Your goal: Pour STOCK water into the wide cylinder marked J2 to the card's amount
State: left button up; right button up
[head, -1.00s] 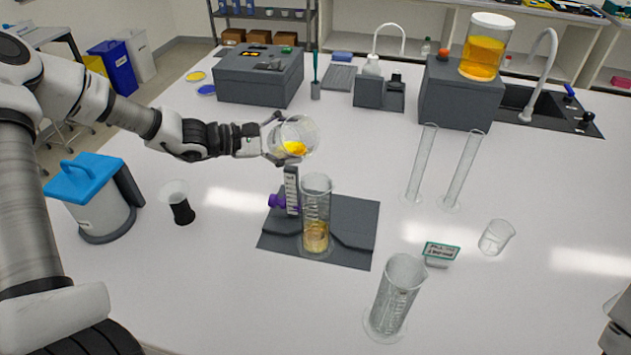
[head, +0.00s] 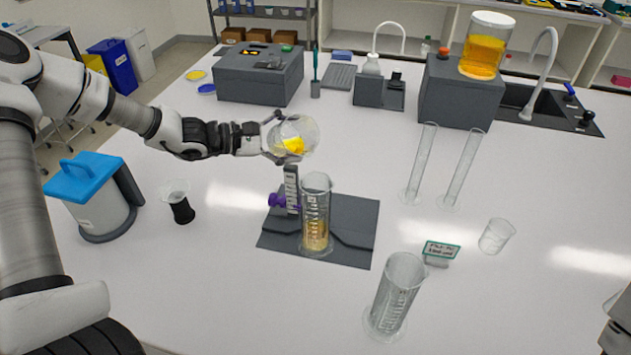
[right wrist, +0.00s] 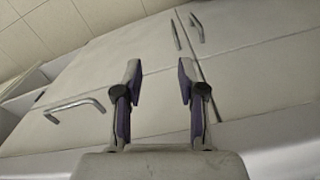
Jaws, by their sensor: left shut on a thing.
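My left gripper (head: 272,137) is shut on a clear beaker (head: 304,130) with some yellow liquid in it. It holds the beaker tilted above and slightly behind a wide graduated cylinder (head: 316,200). That cylinder stands upright on a dark grey base, with yellow liquid in its lower part. No stream between them can be made out. A second wide cylinder (head: 398,290) stands empty at the front. Their marks are too small to read. A small green-edged card (head: 441,250) stands to the right; its text is unreadable. My right gripper (right wrist: 160,95) is open and empty, facing pale cabinet doors.
The grey base (head: 350,225) carries an upright scale and a purple part beside the cylinder. Two thin cylinders (head: 422,165) and a small beaker (head: 497,236) stand right. A yellow-filled tank (head: 483,55) stands at the back. A blue-lidded container (head: 95,200) is left.

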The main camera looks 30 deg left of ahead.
aim_at(271, 132)
dwell(0.7)
pick_arm(q)
jog(key=shift+w+a+r+n+h, duration=0.1)
jog(key=shift+r+n+h, duration=0.1)
jog(key=shift+n, duration=0.25)
jog(key=shift+a+r+n+h, duration=0.1)
jog(key=shift+n+h, duration=0.1)
jog(key=shift+n, duration=0.25)
jog(key=a+n+b, duration=0.1)
jog(key=w+a+f+n+h+b, duration=0.1)
jog(key=n, duration=0.1)
jog(key=f+n+h+b, duration=0.1)
jog(key=n+b, duration=0.1)
jog(key=shift+w+a+f, duration=0.25)
jog(key=shift+w+a, duration=0.1)
jog(key=shift+a, duration=0.05)
jog(key=shift+w+a+r+n+t, duration=0.1)
jog(key=shift+r+n+t, duration=0.3)
jog(key=shift+r, duration=0.1)
jog(key=shift+a+r+n, duration=0.1)
jog(key=shift+n, duration=0.2)
jog(key=shift+r+h, duration=0.2)
jog(key=shift+h, duration=0.1)
